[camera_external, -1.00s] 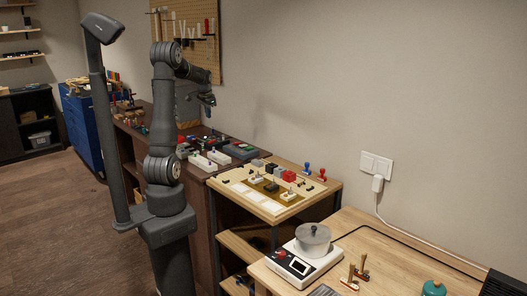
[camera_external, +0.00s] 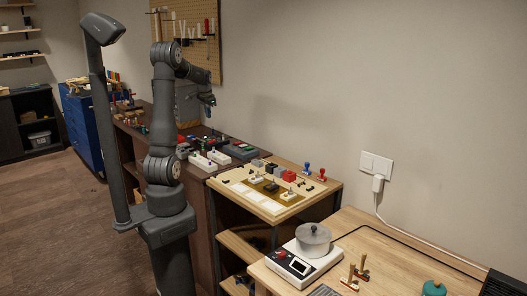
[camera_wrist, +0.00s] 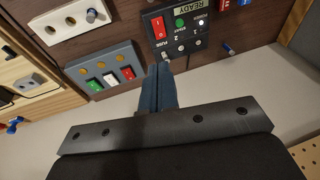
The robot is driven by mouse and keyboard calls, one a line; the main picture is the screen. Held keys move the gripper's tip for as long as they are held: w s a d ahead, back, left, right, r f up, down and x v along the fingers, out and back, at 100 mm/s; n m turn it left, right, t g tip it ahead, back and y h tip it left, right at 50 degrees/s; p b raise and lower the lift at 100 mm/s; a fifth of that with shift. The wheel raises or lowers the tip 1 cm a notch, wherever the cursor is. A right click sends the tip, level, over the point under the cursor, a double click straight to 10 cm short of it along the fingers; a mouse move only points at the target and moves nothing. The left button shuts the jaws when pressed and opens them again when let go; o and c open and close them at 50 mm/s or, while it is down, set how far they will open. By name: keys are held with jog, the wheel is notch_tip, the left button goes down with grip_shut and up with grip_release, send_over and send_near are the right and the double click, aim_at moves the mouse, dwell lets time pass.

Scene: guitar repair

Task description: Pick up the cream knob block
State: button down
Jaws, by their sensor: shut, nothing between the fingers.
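A cream block with a dark-tipped knob (camera_wrist: 91,15) and holes lies on the dark brown bench at the top left of the wrist view. In the external view, two pale blocks (camera_external: 199,162) (camera_external: 218,157) lie close together at the near end of that bench; I cannot tell which is the one in the wrist view. My gripper (camera_wrist: 158,72) is shut and empty, its fingers together. It is apart from the cream block, to its lower right in the wrist view. In the external view my gripper (camera_external: 208,101) hangs above the bench near the wall.
A grey block with coloured rocker switches (camera_wrist: 105,76) and a black READY panel (camera_wrist: 178,30) lie near my fingertips in the wrist view. A light wood board (camera_external: 233,189) with more blocks stands nearer the camera. A pegboard (camera_external: 190,30) hangs on the wall behind.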

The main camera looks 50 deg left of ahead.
jog(key=c, duration=0.6)
grip_release()
jog(key=shift+o, duration=0.2)
